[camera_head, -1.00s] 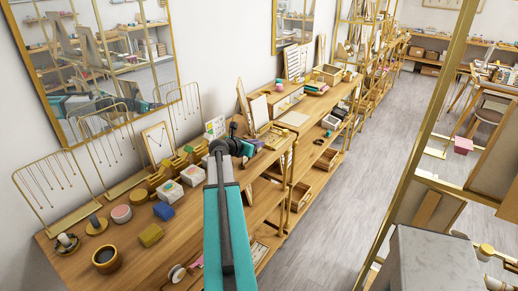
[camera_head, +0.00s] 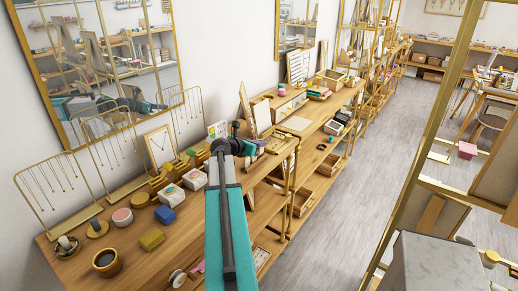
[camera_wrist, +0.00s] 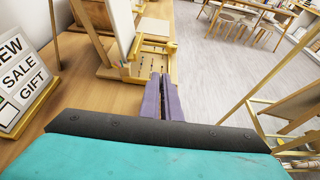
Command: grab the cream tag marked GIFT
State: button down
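A white board in a gold stand (camera_wrist: 22,80) at the left edge of the wrist view carries the words NEW, SALE and GIFT, with GIFT lowest. I cannot make out a separate cream GIFT tag. In the head view a small white board with coloured patches (camera_head: 218,130) stands behind my wrist. My gripper (camera_wrist: 161,76) has two purple fingers side by side, with only a thin slit between them and nothing seen in them. It is to the right of the lettered board, above the wooden counter.
A wooden tray with small hooks or pins (camera_wrist: 150,60) lies just beyond my fingertips. A leaning framed panel (camera_wrist: 100,25) stands on the counter. Ring boxes (camera_head: 195,180), a dark cup (camera_head: 106,262) and necklace racks (camera_head: 55,190) crowd the counter's left. Floor (camera_head: 340,220) is open on the right.

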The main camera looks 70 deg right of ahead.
jog(key=shift+r+b, duration=0.3)
jog(key=shift+r, duration=0.45)
jog(key=s+a+b, duration=0.5)
jog(key=s+a, duration=0.4)
jog(key=s, duration=0.1)
jog(key=shift+r+b, duration=0.3)
jog(key=shift+r, duration=0.15)
jog(key=b, duration=0.3)
jog(key=shift+s+a, duration=0.15)
jog(key=shift+s, duration=0.1)
jog(key=s+a+b, duration=0.1)
jog(key=b, duration=0.5)
jog(key=shift+r+b, duration=0.1)
jog(key=shift+b, duration=0.3)
jog(key=shift+s+a+r+b, duration=0.15)
jog(key=shift+a+r+b, duration=0.1)
jog(key=shift+b, duration=0.65)
